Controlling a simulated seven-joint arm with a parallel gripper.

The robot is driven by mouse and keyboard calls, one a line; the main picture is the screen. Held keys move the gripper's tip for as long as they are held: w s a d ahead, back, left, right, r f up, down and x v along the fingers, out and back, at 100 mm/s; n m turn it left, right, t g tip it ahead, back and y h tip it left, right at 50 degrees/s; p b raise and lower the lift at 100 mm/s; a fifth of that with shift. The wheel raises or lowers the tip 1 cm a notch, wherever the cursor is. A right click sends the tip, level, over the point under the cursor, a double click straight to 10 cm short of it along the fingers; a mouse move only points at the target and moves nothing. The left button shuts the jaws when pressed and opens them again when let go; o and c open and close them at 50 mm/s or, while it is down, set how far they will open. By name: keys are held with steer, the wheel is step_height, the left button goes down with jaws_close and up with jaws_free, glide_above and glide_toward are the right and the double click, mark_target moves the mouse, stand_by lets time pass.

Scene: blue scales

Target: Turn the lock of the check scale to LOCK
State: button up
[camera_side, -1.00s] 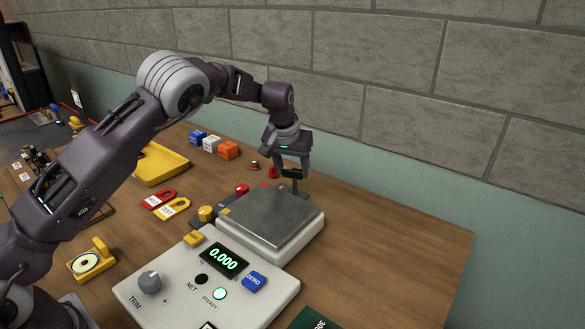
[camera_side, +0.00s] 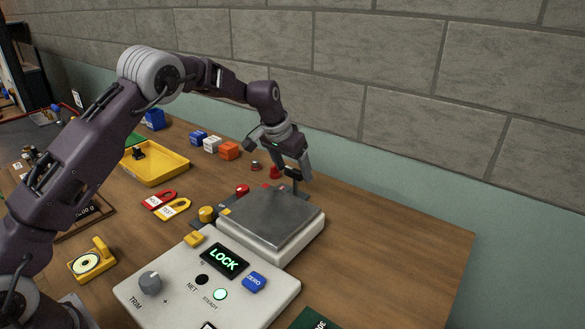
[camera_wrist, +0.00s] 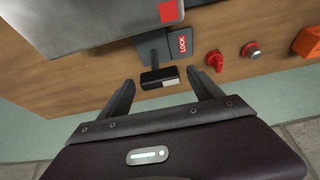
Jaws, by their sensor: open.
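The check scale has a grey weighing plate (camera_side: 272,217) and a pale front panel, and its display (camera_side: 224,259) reads LOCK in green. Its lock lever, with a black handle (camera_wrist: 159,77), sticks out at the rear edge, close to a red LOCK label (camera_wrist: 182,44) in the wrist view. My gripper (camera_side: 278,162) is tilted behind the scale in the side view. Its jaws are open and empty, with one finger to each side of the handle in the wrist view and visible gaps between. The lever's base is partly hidden by the plate.
A red knob (camera_wrist: 215,61) and a grey button (camera_wrist: 252,50) stand close to the lever. Blue, white and orange blocks (camera_side: 212,144), a yellow tray (camera_side: 160,166) and red and yellow tags (camera_side: 160,199) lie left of the scale. The wall is close behind; the table's right side is clear.

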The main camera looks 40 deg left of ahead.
steer(key=shift+r, duration=0.1)
steer(key=v, duration=0.7)
steer(key=s+d+r, duration=0.2)
steer(key=s+r, duration=0.5)
steer(key=s, duration=0.4)
steer(key=s+d+r, duration=0.2)
steer(key=s+r, duration=0.5)
steer(key=s, duration=0.3)
steer(key=s+f, duration=0.2)
steer(key=s, duration=0.9)
steer(key=s+d+f+t, duration=0.1)
steer(key=s+f, duration=0.2)
steer(key=s, duration=0.8)
